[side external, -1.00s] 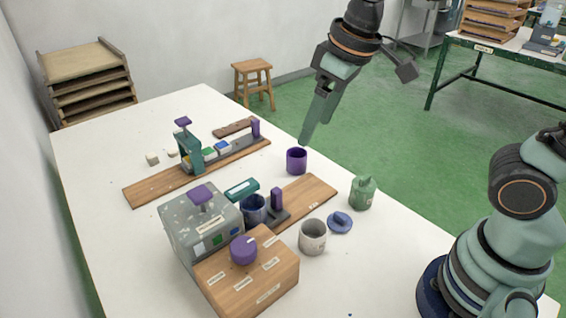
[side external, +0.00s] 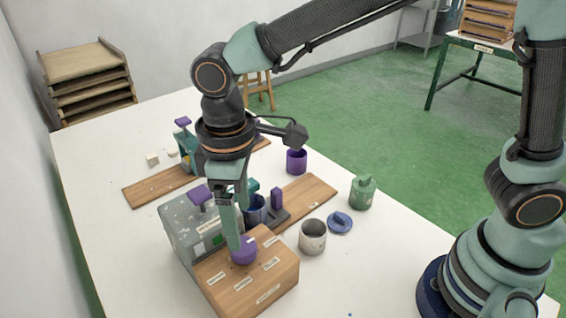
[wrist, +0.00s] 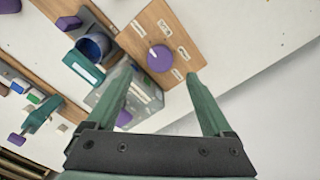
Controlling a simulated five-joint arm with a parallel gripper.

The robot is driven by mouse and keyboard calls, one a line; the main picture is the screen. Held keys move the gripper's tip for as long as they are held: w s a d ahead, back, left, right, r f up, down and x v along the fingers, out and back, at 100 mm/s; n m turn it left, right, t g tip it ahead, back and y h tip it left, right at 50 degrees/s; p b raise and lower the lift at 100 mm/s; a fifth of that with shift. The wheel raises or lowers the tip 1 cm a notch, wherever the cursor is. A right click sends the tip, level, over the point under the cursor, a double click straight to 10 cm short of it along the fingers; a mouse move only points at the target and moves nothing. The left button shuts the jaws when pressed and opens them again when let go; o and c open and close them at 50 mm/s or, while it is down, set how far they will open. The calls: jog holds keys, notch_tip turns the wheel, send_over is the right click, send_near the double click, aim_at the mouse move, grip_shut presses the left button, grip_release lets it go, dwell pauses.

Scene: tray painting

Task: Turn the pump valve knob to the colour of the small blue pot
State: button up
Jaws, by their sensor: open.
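The purple valve knob (side external: 243,252) sits on top of a wooden box (side external: 262,287) with several white labels, too small to read. In the wrist view the knob (wrist: 160,60) carries a white mark towards its upper left. My gripper (side external: 238,240) is open and points down at the knob. In the wrist view the knob shows beyond and between my fingertips (wrist: 158,78); I cannot tell whether they touch it. A dark blue pot (side external: 257,212), partly hidden by my gripper, stands behind the box; it also shows in the wrist view (wrist: 92,46).
A grey box (side external: 176,222) with a purple handle adjoins the wooden box. The table's front left is clear.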

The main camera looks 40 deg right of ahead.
aim_at(243, 246)
notch_tip(243, 246, down, 7)
dwell(0.3)
grip_shut()
jog(key=shift+m, duration=0.4)
jog(key=m, duration=0.5)
jog(key=shift+r+m, duration=0.1)
jog(key=shift+m, duration=0.2)
jog(key=m, duration=0.5)
jog(key=shift+m, duration=0.3)
